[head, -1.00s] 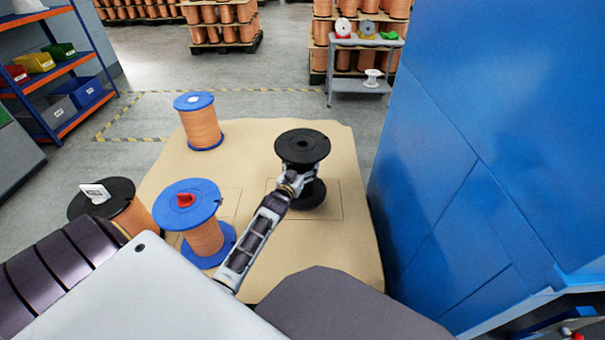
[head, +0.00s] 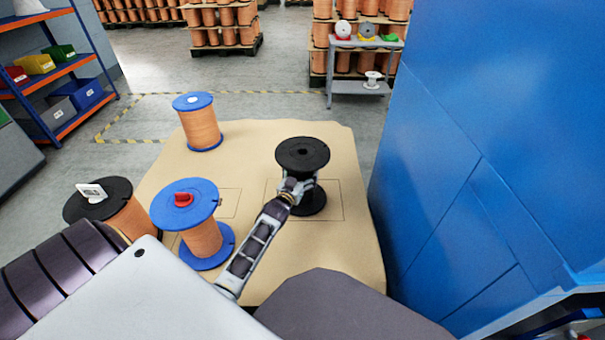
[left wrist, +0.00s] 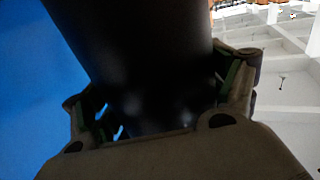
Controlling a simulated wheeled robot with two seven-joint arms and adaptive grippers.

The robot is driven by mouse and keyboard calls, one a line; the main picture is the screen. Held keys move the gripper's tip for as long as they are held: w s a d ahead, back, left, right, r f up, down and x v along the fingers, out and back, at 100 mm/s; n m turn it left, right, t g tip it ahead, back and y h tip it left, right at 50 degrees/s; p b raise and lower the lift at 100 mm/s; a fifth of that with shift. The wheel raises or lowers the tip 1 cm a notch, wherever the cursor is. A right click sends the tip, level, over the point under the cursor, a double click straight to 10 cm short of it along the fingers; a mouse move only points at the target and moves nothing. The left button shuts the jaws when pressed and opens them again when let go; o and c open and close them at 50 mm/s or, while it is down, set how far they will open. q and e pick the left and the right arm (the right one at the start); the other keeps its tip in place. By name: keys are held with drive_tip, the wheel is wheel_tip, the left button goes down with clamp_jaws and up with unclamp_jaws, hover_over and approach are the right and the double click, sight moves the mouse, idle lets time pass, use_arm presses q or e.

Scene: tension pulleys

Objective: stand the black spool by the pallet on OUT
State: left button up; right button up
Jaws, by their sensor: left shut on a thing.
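The black spool (head: 302,154) is upright over an outlined rectangle (head: 335,212) on the tan pallet top (head: 245,150). No label is readable on that rectangle. My left gripper (head: 298,186) is shut on the spool's core, between its flanges. In the left wrist view the dark core (left wrist: 150,60) fills the space between the fingers. Whether the spool's lower flange touches the surface I cannot tell. My right gripper does not show.
A blue-flanged copper spool with a red piece (head: 190,205) stands left of my forearm. Another blue-flanged copper spool (head: 198,122) stands at the back left. A black-flanged copper spool (head: 100,205) is at the left edge. A blue wall (head: 470,140) rises close on the right.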

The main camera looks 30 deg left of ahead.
use_arm(q)
drive_tip(key=shift+r, duration=0.1)
drive_tip(key=o, duration=1.4)
drive_tip(key=shift+o, duration=0.2)
drive_tip(key=s+d+p, duration=0.2)
drive_tip(key=s+p, duration=0.1)
drive_tip(key=s, duration=0.9)
drive_tip(key=shift+p, duration=0.35)
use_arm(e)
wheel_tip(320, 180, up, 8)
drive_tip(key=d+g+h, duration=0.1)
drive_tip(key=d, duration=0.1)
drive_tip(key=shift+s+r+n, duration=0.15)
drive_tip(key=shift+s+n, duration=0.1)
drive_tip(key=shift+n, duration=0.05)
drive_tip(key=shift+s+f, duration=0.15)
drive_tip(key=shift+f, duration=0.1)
